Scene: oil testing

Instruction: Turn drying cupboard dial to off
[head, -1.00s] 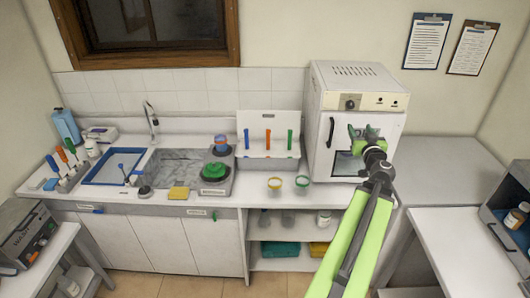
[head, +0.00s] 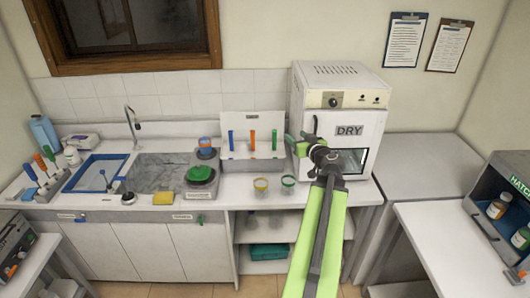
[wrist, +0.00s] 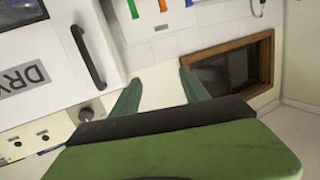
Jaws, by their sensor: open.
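The white drying cupboard (head: 365,119), labelled DRY, stands on the right part of the counter with its door shut. Its dark round dial (head: 333,101) is on the cream strip above the door. The dial also shows in the tilted wrist view (wrist: 86,114), just left of the left finger and outside the gap between the fingers. My gripper (head: 299,144) is in front of the cupboard's left edge, below the dial and near the door handle. In the wrist view its green fingers (wrist: 160,90) are apart with nothing between them. The dial's pointer setting is too small to read.
The black door handle (wrist: 87,57) sticks out close to my gripper. A rack with coloured tools (head: 252,137) and two small cups (head: 261,184) are left of the cupboard. The grey counter (head: 425,165) to its right is clear.

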